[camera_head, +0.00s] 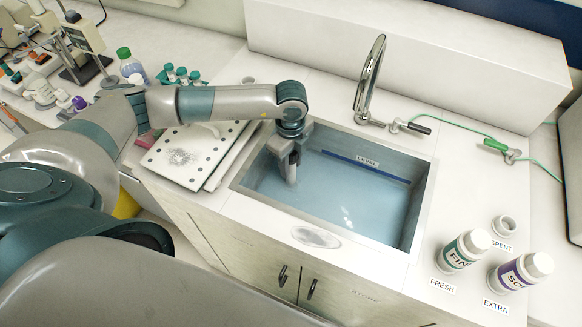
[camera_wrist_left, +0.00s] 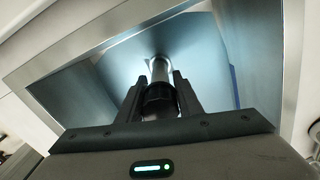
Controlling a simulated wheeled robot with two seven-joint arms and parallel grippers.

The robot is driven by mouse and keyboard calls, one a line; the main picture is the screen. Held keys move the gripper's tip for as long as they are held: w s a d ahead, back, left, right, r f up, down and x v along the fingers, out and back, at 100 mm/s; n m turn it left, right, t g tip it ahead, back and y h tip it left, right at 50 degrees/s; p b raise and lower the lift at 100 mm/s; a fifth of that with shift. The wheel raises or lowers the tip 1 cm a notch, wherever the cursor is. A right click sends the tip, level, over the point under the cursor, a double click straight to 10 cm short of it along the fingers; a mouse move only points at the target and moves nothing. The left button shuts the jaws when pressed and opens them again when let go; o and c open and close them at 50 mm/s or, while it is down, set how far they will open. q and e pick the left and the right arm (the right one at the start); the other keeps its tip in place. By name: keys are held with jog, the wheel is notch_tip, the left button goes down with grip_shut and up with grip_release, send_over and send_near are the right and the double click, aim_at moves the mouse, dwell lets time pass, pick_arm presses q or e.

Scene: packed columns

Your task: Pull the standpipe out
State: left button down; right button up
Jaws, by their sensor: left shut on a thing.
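The standpipe (camera_wrist_left: 159,71) is a grey upright tube in the sink, with a dark top part between my left gripper's fingers. My left gripper (camera_head: 289,161) reaches into the left side of the sink (camera_head: 423,205) and is shut on the standpipe; the fingers also show in the left wrist view (camera_wrist_left: 159,97). In the head view the pipe's lower end goes down into bluish water (camera_head: 345,200). Its foot and the drain are hard to make out. My right gripper is not in view.
A curved tap (camera_head: 370,75) stands behind the sink. A white perforated board (camera_head: 190,155) lies left of it. Bottles labelled FRESH (camera_head: 461,252) and EXTRA (camera_head: 515,274) stand at the right front. A green hose (camera_head: 455,128) runs along the back right counter.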

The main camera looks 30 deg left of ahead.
pick_arm(q)
jog(key=shift+r, duration=0.4)
dwell(0.6)
jog(key=shift+r+p, duration=3.7)
jog(key=shift+r, duration=1.7)
